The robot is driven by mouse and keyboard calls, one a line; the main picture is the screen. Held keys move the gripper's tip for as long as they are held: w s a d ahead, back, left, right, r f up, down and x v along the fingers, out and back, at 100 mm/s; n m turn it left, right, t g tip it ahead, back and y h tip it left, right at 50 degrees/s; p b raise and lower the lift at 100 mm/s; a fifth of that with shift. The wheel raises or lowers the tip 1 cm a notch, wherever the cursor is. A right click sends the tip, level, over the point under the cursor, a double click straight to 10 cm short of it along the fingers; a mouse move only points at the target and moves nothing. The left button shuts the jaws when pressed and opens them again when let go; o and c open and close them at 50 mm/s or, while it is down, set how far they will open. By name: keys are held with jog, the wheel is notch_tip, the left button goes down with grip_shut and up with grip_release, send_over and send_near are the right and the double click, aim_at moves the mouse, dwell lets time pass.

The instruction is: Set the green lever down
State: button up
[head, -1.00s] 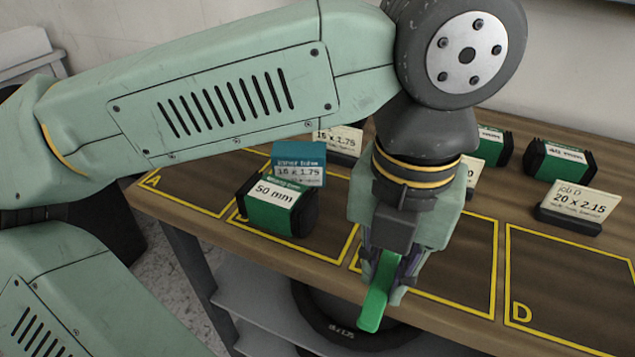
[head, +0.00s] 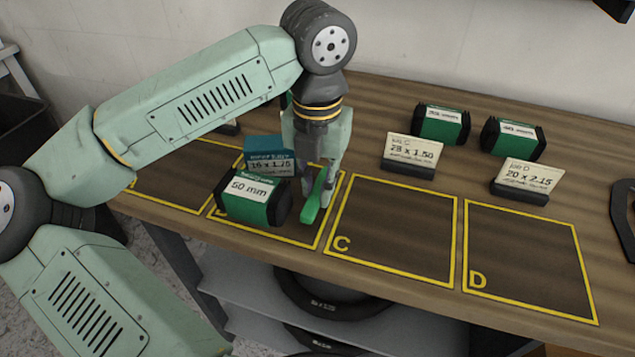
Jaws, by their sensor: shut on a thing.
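The green lever (head: 312,209) is a short bright green bar in my gripper (head: 318,193). My gripper points down and is shut on the lever, over the right part of the yellow-outlined square left of square C. The lever's lower end is close to the bench top (head: 400,177); I cannot tell whether it touches.
Squares C (head: 392,227) and D (head: 528,255) are empty. Card C (head: 411,151) and card D (head: 526,179) stand behind them. Two more green and black boxes (head: 440,124) (head: 512,139) stand at the back. A dark object (head: 625,215) is at the right edge.

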jog(key=shift+f+b, duration=0.3)
jog(key=shift+f, duration=0.6)
jog(key=o, duration=0.9)
jog(key=shift+r, duration=0.1)
